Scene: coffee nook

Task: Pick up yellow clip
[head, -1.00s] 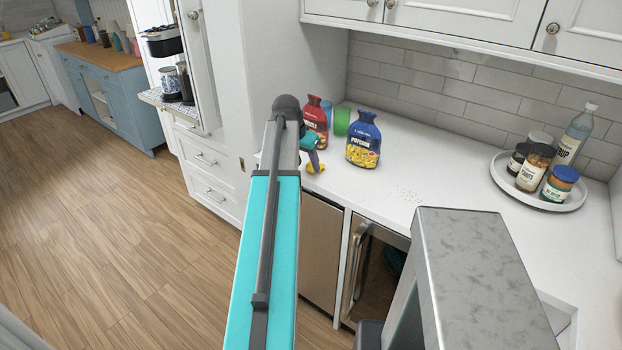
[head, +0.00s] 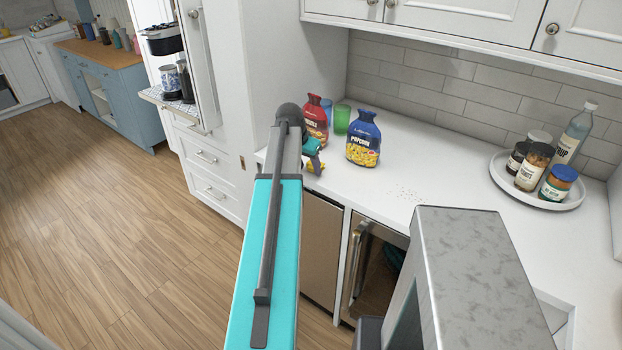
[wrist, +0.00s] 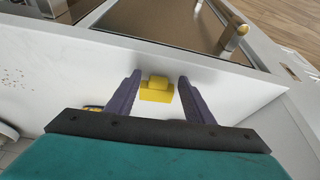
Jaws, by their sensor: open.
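The yellow clip (wrist: 157,91) lies on the white counter between the two purple fingers of my gripper (wrist: 160,78) in the wrist view. The gripper is open, with a gap on each side of the clip.
A red bag (head: 316,118), a green cup (head: 341,119) and a blue popcorn bag (head: 363,140) stand just behind. A round white tray (head: 570,205) with jars and a bottle is at the right. The counter's front edge is close to the clip.

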